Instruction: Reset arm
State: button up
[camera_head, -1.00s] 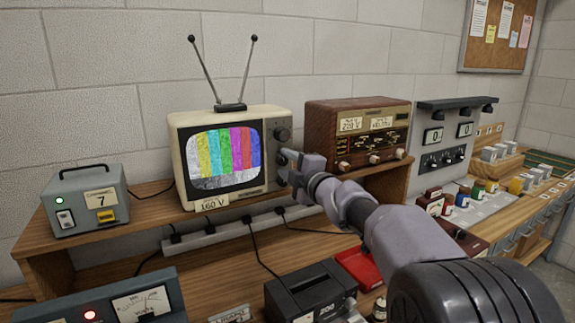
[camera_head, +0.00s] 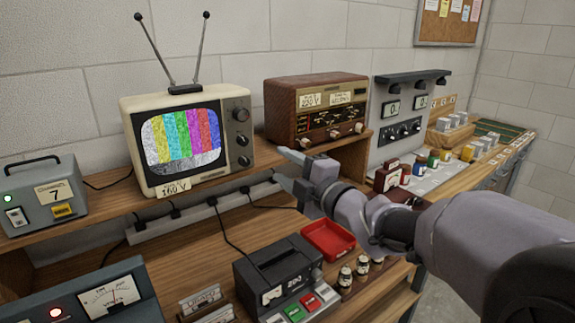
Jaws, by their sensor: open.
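My gripper (camera_head: 286,168) is open and empty, with its two grey fingers spread and pointing left. It hovers in front of the shelf edge, to the right of the cream television (camera_head: 188,137) and below the brown radio (camera_head: 316,108). It is apart from the television's knobs. My arm reaches in from the right edge of the picture. The television shows colour bars with noise and carries a 160 V tag (camera_head: 173,187).
A grey box (camera_head: 40,193) marked 7 stands on the shelf at left. Below are a meter box (camera_head: 95,298), a black device (camera_head: 280,274), a red tray (camera_head: 328,239) and small bottles (camera_head: 345,279). A power strip (camera_head: 205,213) runs under the shelf. Coloured jars (camera_head: 433,158) stand at right.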

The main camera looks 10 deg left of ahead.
jog(key=shift+s+d, duration=0.25)
jog(key=shift+d, duration=0.1)
jog(key=s+d+m+t+h, duration=0.35)
jog(key=d+m+h, duration=0.75)
jog(key=d+m, duration=0.65)
jog(key=s+d+f+m+g+h, duration=0.1)
jog(key=s+d+f+m+g, duration=0.3)
jog(key=s, duration=0.3)
jog(key=s+d+f+m+g+h, duration=0.1)
jog(key=s+d+f+m+h, duration=0.15)
jog(key=s+d+f, duration=0.35)
jog(key=s+a+f+m+g+y, duration=0.1)
jog(key=s+f+m+g, duration=0.1)
jog(key=s, duration=0.5)
jog(key=s+a+f+m+g+y, duration=0.1)
jog(key=s+a+f+m+g, duration=0.1)
jog(key=s+m, duration=0.2)
jog(key=s, duration=0.3)
jog(key=shift+s+a+y, duration=0.2)
jog(key=shift+a+y, duration=0.05)
jog(key=shift+y, duration=0.1)
